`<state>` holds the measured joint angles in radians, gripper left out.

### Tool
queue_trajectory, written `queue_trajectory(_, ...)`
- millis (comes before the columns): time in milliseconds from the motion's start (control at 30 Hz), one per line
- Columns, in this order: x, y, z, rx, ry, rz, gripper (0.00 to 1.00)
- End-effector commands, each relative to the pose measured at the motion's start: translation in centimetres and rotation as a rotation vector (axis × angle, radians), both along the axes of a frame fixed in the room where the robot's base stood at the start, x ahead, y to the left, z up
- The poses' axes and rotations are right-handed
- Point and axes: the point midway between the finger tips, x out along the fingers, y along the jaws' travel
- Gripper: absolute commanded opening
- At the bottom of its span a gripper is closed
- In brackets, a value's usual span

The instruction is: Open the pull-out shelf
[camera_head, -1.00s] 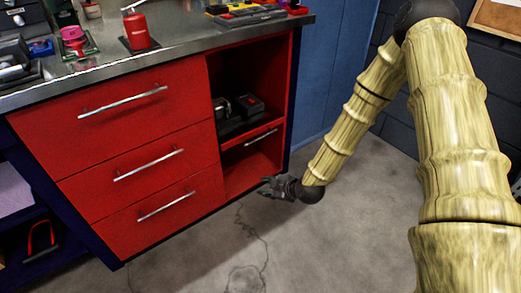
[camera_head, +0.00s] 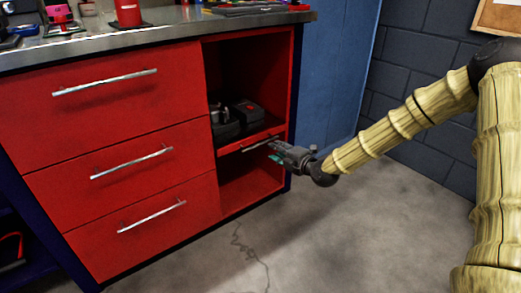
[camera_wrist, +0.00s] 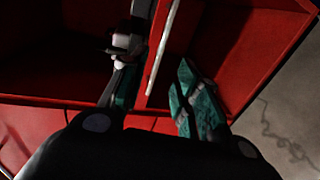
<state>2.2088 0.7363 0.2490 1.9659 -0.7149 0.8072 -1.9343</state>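The pull-out shelf (camera_head: 230,148) is a red board with a silver bar handle (camera_head: 259,143) on its front edge, inside the open right-hand bay of the red cabinet. Black power tools (camera_head: 236,117) rest on it. My gripper (camera_head: 273,151) is at the right end of this handle. In the wrist view, my gripper (camera_wrist: 152,92) has its two fingers apart, with the pale handle (camera_wrist: 162,50) running up between them. I cannot see either finger pressing on the handle.
Three red drawers with bar handles (camera_head: 132,162) are left of the bay. The steel worktop (camera_head: 180,33) above carries several items. A blue panel (camera_head: 335,75) stands right of the cabinet. The concrete floor (camera_head: 330,235) in front is clear.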

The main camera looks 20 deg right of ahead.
Motion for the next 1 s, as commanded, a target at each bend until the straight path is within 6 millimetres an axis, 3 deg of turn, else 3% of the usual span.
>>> queue_trajectory(600, 7.9, 2.9, -2.1, 0.001, 0.002, -0.001, 0.32)
queue_trajectory(1000, 9.7, 3.5, -2.1, 0.001, 0.002, -0.001, 0.32)
